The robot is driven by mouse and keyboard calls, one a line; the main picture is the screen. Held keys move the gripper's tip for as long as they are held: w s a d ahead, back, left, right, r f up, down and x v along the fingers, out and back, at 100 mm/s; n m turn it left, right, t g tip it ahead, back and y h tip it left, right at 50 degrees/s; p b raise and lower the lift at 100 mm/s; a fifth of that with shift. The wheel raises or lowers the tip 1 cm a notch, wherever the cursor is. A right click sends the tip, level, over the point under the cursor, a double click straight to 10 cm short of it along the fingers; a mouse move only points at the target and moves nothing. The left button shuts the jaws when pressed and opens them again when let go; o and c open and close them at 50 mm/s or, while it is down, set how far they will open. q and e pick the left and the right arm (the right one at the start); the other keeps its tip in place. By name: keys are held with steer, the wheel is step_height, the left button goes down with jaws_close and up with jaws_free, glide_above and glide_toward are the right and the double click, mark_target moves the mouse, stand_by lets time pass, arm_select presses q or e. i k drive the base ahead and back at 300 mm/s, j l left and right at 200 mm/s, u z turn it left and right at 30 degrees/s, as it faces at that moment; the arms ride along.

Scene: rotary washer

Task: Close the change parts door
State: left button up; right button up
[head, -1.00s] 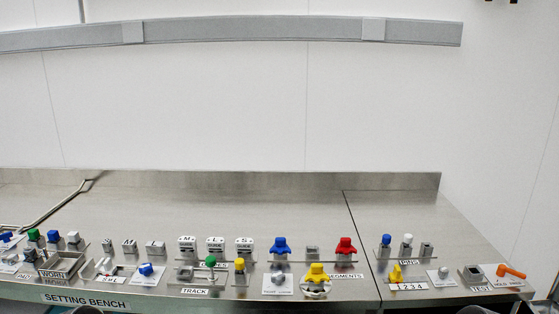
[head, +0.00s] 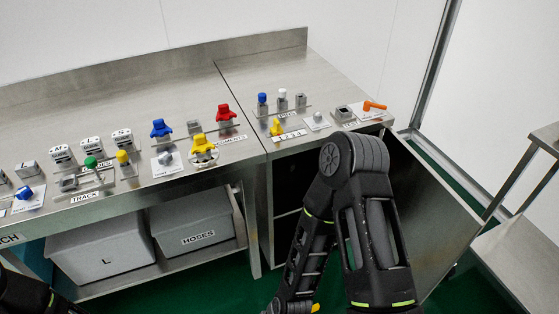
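A metal door (head: 432,222) stands swung wide open at the right end of the setting bench, below the worktop. The cabinet opening (head: 288,185) behind it is dark inside. My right arm reaches down in front of the opening, left of the door, and hides part of both. Its lower end runs to the bottom edge of the head view; no fingertips can be made out there. Only a dark piece of my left arm shows in the bottom left corner, and its gripper is out of view.
The bench top (head: 170,95) carries several coloured parts and labelled holders along its front. A grey bin marked L (head: 100,245) and a HOSES bin (head: 195,228) sit on the shelf below. Another metal table (head: 520,235) stands at the right. Green floor shows between.

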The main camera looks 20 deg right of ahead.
mark_target(438, 226)
steer(key=i+l+z, duration=0.2)
steer(key=l, duration=0.15)
steer(key=l+z, duration=0.15)
steer(key=l, duration=0.2)
steer(key=i+l+z, duration=0.2)
steer(key=l, duration=0.15)
steer(key=k+z, duration=0.25)
steer(key=l+z, duration=0.1)
steer(key=z, duration=0.2)
